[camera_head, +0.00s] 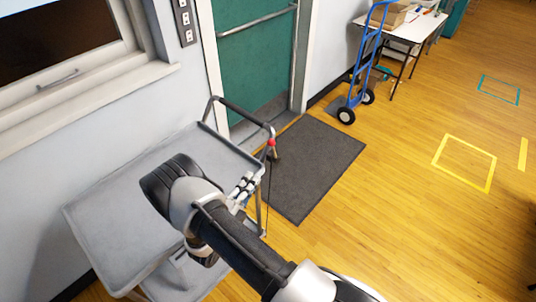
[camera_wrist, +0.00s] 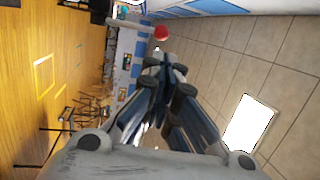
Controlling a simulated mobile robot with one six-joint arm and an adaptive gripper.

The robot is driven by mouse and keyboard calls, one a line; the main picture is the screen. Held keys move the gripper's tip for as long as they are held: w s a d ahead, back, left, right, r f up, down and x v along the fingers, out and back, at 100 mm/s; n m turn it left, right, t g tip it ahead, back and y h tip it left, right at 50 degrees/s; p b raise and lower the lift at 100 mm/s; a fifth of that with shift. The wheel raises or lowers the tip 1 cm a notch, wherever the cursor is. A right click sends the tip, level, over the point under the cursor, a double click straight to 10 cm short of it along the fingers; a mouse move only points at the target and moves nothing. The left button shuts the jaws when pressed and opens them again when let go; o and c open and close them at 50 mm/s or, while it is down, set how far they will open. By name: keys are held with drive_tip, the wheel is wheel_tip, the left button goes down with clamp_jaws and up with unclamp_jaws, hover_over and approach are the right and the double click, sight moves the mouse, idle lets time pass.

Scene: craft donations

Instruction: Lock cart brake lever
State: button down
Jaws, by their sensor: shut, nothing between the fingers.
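The grey cart (camera_head: 120,190) stands against the wall at the left, with a dark push handle (camera_head: 243,113) at its far end. The brake lever's red knob (camera_head: 271,143) shows near the handle's right side. In the wrist view the red knob (camera_wrist: 161,33) appears just beyond my fingertips, with a visible gap. My gripper (camera_head: 246,182) is over the cart's right edge, below the knob in the head view. In the wrist view my gripper (camera_wrist: 168,75) is shut and empty. The lever's lower part is hard to make out.
A dark mat (camera_head: 315,165) lies by the green door (camera_head: 255,60). A blue hand truck (camera_head: 362,65) and a white table (camera_head: 415,28) stand at the back. Yellow tape (camera_head: 465,160) marks the open wooden floor to the right.

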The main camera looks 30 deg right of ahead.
sight(273, 145)
drive_tip(key=b+x, duration=0.2)
drive_tip(key=x, duration=0.9)
drive_tip(key=shift+w+d, duration=0.25)
drive_tip(key=shift+d, duration=0.05)
